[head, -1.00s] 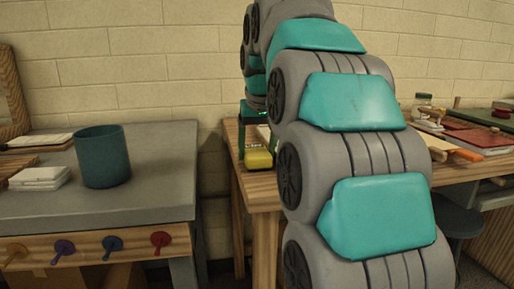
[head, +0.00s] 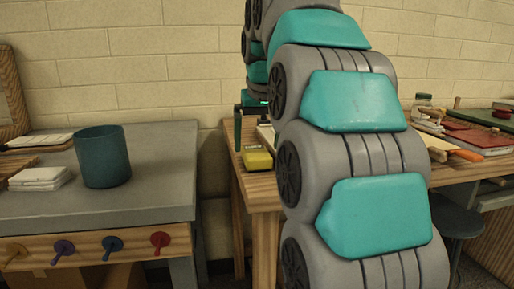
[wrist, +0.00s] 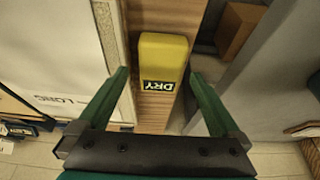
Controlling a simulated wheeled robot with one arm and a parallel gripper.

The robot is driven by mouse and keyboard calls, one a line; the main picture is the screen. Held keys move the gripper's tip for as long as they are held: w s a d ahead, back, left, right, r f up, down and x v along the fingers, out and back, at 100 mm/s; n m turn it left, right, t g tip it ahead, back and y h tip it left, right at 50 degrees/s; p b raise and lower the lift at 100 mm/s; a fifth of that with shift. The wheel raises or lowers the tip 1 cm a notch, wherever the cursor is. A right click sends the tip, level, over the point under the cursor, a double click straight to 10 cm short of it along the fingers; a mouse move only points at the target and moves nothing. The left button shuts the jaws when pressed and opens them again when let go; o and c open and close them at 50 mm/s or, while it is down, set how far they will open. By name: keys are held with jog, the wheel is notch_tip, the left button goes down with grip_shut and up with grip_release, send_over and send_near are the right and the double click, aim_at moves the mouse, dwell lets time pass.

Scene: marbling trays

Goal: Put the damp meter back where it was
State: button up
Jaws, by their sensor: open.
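The damp meter (head: 257,159) is a yellow block resting on the left end of the wooden table, near its edge. In the wrist view the damp meter (wrist: 163,57) lies on a strip of wood, with a dark label reading "DRY". My gripper (wrist: 158,73) is open and empty, its green fingers on either side of the meter in the picture. In the head view my gripper (head: 251,118) is above the meter and apart from it. My arm hides part of the table behind it.
A pale boxy thing (wrist: 65,50) with printed letters lies close left of the meter in the wrist view. A grey bench (head: 120,205) with a blue pot (head: 102,157) and a white stack (head: 40,178) stands left, across a gap. Tools and boards crowd the table's right side.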

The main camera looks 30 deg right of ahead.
jog(key=v, duration=0.4)
jog(key=shift+s+a+r+p, duration=0.1)
jog(key=shift+s+r+p, duration=0.05)
jog(key=shift+r+p, duration=0.25)
jog(key=shift+s+r, duration=0.1)
jog(key=shift+r, duration=0.05)
